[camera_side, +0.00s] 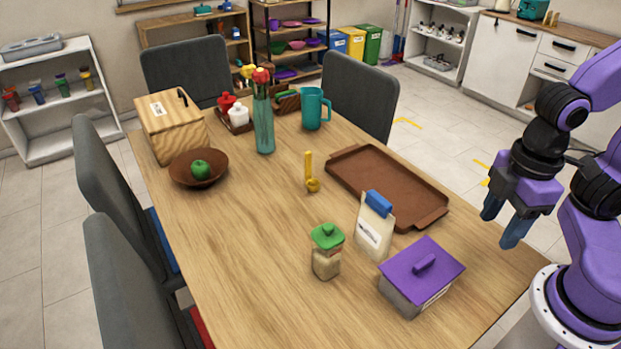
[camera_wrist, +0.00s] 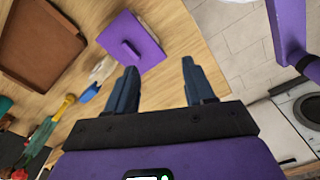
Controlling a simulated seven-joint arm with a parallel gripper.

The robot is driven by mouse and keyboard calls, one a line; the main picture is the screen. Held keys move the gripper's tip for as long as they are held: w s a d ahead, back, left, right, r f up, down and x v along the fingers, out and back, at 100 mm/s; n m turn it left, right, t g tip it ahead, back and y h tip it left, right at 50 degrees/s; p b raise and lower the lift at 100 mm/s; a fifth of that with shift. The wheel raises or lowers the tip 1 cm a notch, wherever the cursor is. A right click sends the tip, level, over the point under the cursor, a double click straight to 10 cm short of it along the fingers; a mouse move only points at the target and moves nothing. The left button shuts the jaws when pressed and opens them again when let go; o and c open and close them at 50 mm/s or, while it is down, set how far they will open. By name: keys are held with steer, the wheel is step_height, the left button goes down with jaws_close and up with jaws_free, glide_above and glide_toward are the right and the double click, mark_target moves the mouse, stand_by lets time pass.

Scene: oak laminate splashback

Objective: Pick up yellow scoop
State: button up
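The yellow scoop (camera_side: 311,177) lies on the wooden table in the side view, left of the brown tray. Its round bowl is at the near end and its handle points away from the camera. My gripper (camera_side: 506,226) is at the right, beyond the table's right edge and well apart from the scoop. In the wrist view my gripper (camera_wrist: 158,88) has its two blue fingers spread with nothing between them. In the wrist view a yellow piece shows at the left, but I cannot tell whether it is the scoop.
A brown tray (camera_side: 388,186), a bag with a blue clip (camera_side: 374,230), a purple-lidded box (camera_side: 420,277) and a green-lidded jar (camera_side: 327,252) stand between scoop and gripper or nearby. A glass vase (camera_side: 264,125) stands behind the scoop.

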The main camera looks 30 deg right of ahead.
steer(key=w+a+f+m+t+y, duration=0.1)
steer(key=w+a+f+m+t, duration=0.1)
steer(key=w+a, duration=0.5)
steer(key=w+a+f+m+t+y, duration=0.1)
steer(key=w+a+f+m+y, duration=0.15)
steer(key=w, duration=0.85)
steer(key=w+a+f+m+t, duration=0.2)
steer(key=w+a+f, duration=0.15)
steer(key=w, duration=0.55)
steer(key=m+t+h, duration=0.4)
steer(key=m+t, duration=0.2)
steer(key=t, duration=0.2)
glide_toward(309, 159)
steer(key=x, duration=0.4)
steer(key=shift+w+a+f, duration=0.15)
steer(key=shift+w+a, duration=0.1)
steer(key=shift+w, duration=0.05)
steer(key=shift+w+d+f, duration=0.15)
steer(key=shift+w+d, duration=0.1)
steer(key=shift+d, duration=0.05)
steer(key=shift+x, duration=3.6)
jaws_close()
